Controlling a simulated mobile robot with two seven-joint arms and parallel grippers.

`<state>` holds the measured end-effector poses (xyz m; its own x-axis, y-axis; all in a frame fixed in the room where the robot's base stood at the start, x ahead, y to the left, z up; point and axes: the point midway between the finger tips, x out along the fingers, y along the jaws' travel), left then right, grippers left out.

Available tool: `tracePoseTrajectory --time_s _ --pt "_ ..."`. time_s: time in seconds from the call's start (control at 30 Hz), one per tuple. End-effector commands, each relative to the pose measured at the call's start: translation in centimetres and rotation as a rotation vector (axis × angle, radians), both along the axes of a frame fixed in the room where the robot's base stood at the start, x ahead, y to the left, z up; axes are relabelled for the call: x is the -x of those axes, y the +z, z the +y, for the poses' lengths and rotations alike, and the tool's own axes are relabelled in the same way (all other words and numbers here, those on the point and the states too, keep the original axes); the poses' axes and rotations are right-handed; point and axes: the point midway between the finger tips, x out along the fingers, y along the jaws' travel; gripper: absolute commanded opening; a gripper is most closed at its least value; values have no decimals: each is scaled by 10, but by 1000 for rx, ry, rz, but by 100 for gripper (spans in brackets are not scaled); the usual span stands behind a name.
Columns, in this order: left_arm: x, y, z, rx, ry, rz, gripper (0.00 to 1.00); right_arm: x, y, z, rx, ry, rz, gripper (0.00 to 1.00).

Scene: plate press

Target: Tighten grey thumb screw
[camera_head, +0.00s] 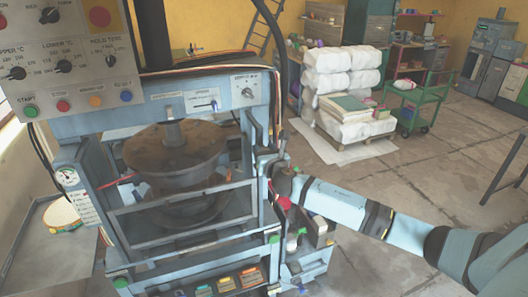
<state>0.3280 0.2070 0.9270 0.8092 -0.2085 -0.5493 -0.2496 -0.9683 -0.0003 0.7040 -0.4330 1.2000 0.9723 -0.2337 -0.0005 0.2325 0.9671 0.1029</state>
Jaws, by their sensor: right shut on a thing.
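The plate press (178,150) stands at the left, with a round brown plate under its top beam and an open-barred guard frame in front. My right arm comes in from the right, and my right gripper (272,166) is at the press's right-hand post. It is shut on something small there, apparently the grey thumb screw. The screw is hidden by the gripper and too small to make out, so its seating cannot be told. My left gripper is not in view.
A control panel (75,50) with knobs and coloured buttons overhangs the press. Dark cables run down its right side. Small bottles and a box crowd below my right wrist. White sacks (343,75) on a pallet and a green trolley (420,100) stand behind. The floor at right is mostly clear.

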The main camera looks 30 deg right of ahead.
Motion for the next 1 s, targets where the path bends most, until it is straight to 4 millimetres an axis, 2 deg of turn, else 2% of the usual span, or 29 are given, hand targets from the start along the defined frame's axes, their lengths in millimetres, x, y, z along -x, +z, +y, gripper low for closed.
tracePoseTrajectory --time_s 0.27,1.0 --pt "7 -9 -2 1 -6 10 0 0 -2 1 -219 0 -53 17" --pt "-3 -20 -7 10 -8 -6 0 0 -1 1 -905 0 -218 17"
